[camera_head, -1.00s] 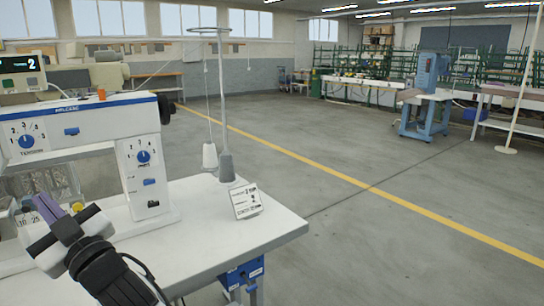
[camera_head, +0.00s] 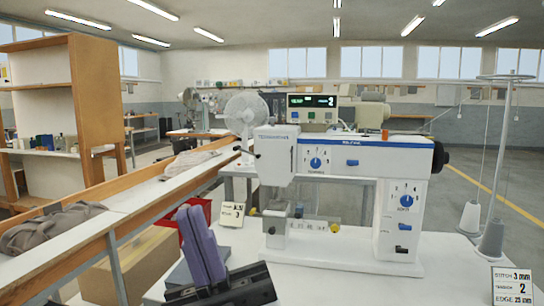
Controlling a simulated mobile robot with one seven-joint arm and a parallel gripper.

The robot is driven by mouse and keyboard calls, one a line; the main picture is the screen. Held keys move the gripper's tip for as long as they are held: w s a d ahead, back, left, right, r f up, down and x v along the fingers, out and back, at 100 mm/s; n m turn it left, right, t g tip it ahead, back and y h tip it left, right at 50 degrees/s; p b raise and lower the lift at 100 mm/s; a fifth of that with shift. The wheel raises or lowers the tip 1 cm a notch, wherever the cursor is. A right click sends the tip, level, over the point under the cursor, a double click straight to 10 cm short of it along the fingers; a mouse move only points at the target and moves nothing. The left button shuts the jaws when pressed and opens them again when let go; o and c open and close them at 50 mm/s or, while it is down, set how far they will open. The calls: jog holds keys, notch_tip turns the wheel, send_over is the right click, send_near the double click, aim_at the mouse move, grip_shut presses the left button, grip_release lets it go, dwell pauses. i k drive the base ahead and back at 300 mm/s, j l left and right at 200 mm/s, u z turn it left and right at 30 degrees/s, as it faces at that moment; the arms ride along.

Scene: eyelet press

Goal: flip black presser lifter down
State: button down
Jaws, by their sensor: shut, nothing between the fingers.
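The white and blue sewing machine (camera_head: 345,160) stands on the white table (camera_head: 345,285) right of centre. Its head (camera_head: 276,155) is at the left end of its arm, above the needle area. A small dark part (camera_head: 257,155) sticks out at the left side of the head. It may be the black presser lifter, but it is too small to tell, and I cannot make out its position. My gripper (camera_head: 191,213), with purple finger pads, is at the lower left, in front and left of the machine. It is shut and empty, fingers pointing up, apart from the head.
A thread stand with cones (camera_head: 492,240) and a settings card (camera_head: 512,286) are at the right. Another card (camera_head: 231,214) and a red bin (camera_head: 190,220) are behind my gripper. A wood-edged bench (camera_head: 125,205) with grey cloth runs along the left. A fan (camera_head: 246,112) stands behind.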

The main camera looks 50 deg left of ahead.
aim_at(237, 147)
jog(key=k+j+u, duration=0.1)
jog(key=j+u, duration=1)
